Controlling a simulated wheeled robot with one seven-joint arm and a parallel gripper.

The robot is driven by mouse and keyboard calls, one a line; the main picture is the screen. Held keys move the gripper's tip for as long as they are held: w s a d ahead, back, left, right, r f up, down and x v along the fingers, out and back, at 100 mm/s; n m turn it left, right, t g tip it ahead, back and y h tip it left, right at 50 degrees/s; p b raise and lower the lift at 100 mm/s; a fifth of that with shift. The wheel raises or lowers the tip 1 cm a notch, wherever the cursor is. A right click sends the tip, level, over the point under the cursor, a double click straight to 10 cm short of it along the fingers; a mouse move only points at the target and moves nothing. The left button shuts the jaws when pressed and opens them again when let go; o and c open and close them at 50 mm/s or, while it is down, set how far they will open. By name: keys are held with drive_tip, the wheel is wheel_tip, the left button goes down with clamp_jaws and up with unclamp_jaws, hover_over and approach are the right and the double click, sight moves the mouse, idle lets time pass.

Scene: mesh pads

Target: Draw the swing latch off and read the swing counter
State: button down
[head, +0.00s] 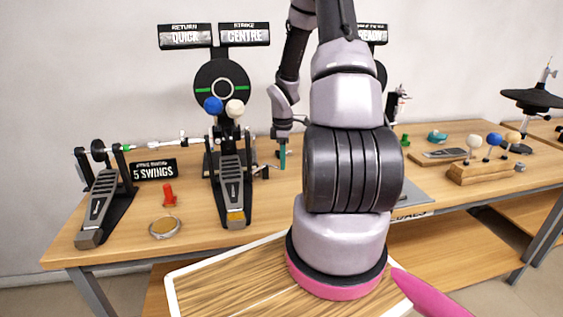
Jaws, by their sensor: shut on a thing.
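My gripper (283,136) hangs above the table just right of the centre pedal, small and partly dark in the head view. It is shut on an upright teal piece (282,157), which hides part of what lies behind. I cannot tell whether that piece is the swing latch. A small black part (262,172) sits between it and the centre pedal (232,192). Above this pedal stand a blue beater (213,104), a cream beater (235,108) and a round black target (222,70). A black plate (153,170) on the left reads "5 SWINGS" under a smaller line.
A second pedal (101,204), a red piece (169,196) and a round dish (165,228) are on the left of the table. Signs above the target read "QUICK" and "CENTRE". A wooden block (480,174) with several beaters is right. My arm hides the table's middle.

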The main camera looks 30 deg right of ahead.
drive_tip(key=shift+w, duration=0.1)
idle(0.3)
drive_tip(key=c, duration=0.7)
unclamp_jaws()
drive_tip(key=shift+o, duration=0.2)
wheel_tip(320, 180, up, 11)
drive_tip(key=s+a+r+m+t, duration=0.2)
drive_tip(key=s+a+r+m, duration=0.25)
drive_tip(key=r, duration=0.45)
drive_tip(key=s+a+r+m+t, duration=0.2)
drive_tip(key=s+a+r+m, duration=0.3)
drive_tip(key=r, duration=0.4)
drive_tip(key=s+a+r+m+t+y, duration=0.2)
drive_tip(key=s+a+r+m, duration=0.4)
drive_tip(key=s, duration=0.4)
drive_tip(key=shift+s+a+r+m+t, duration=0.35)
drive_tip(key=shift+a+r+t, duration=0.25)
drive_tip(key=shift+a+r, duration=0.45)
